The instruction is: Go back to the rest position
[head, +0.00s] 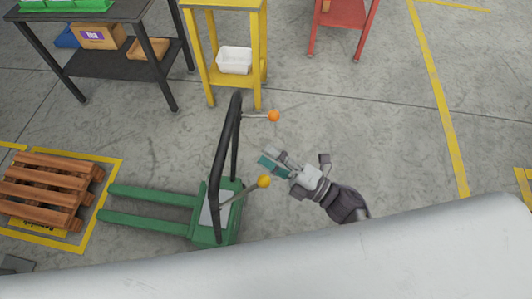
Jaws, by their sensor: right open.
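My right gripper (279,162) is in the head view, right of centre, on a forearm that comes up from the lower right. It is open, with a small teal part showing at its fingers; I cannot tell whether this belongs to the gripper. It appears over the bare floor just right of the pallet jack's handle, and I see no clear contact. My left gripper is not in view.
A green pallet jack (205,215) with a black handle and orange knobs stands at centre left. Wooden pallets (50,190) lie at far left. A black table (125,65), a yellow stand (225,85) and a red stand (340,18) are behind. Floor at right is clear.

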